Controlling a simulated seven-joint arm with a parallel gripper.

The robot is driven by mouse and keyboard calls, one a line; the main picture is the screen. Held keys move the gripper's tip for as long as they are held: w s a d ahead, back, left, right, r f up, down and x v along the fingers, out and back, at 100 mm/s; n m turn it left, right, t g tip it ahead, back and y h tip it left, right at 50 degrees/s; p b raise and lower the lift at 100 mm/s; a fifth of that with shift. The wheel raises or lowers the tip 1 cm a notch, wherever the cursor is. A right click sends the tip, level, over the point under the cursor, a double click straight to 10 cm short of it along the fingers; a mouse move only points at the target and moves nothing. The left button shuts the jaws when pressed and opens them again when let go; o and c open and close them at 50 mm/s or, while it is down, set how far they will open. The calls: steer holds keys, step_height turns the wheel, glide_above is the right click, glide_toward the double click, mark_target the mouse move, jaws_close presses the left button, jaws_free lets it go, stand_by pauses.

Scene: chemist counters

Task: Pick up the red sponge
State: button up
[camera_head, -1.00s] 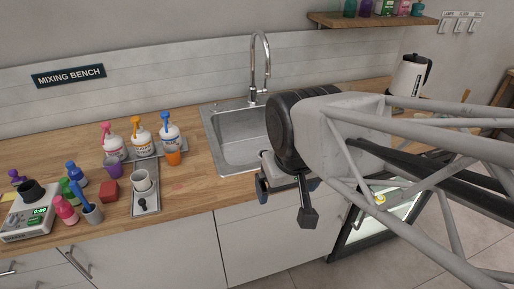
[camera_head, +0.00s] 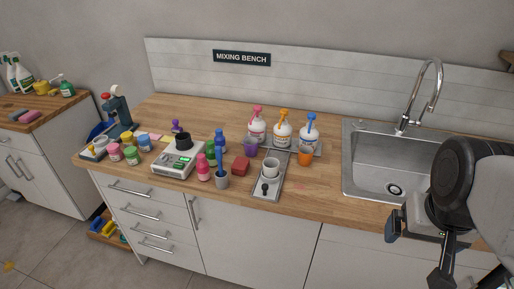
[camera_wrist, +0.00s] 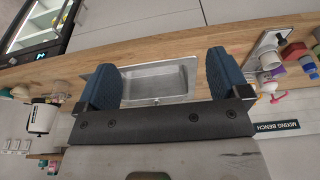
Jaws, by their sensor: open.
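A pinkish-red sponge-like block (camera_head: 36,117) lies on the separate left counter (camera_head: 62,107), beside a darker flat block (camera_head: 18,115). A dark red block (camera_head: 240,165) sits on the mixing bench between the digital scale and the white cup; I cannot tell if it is a sponge. My gripper (camera_head: 420,238) is at the lower right, in front of the sink and far from both red blocks. In the wrist view its blue fingers (camera_wrist: 164,82) are wide apart with nothing between them.
The sink (camera_head: 385,170) with a tall tap is near my gripper. A gap of floor separates the two counters.

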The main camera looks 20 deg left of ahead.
stand_by(0.3)
steer(key=shift+o, duration=0.6)
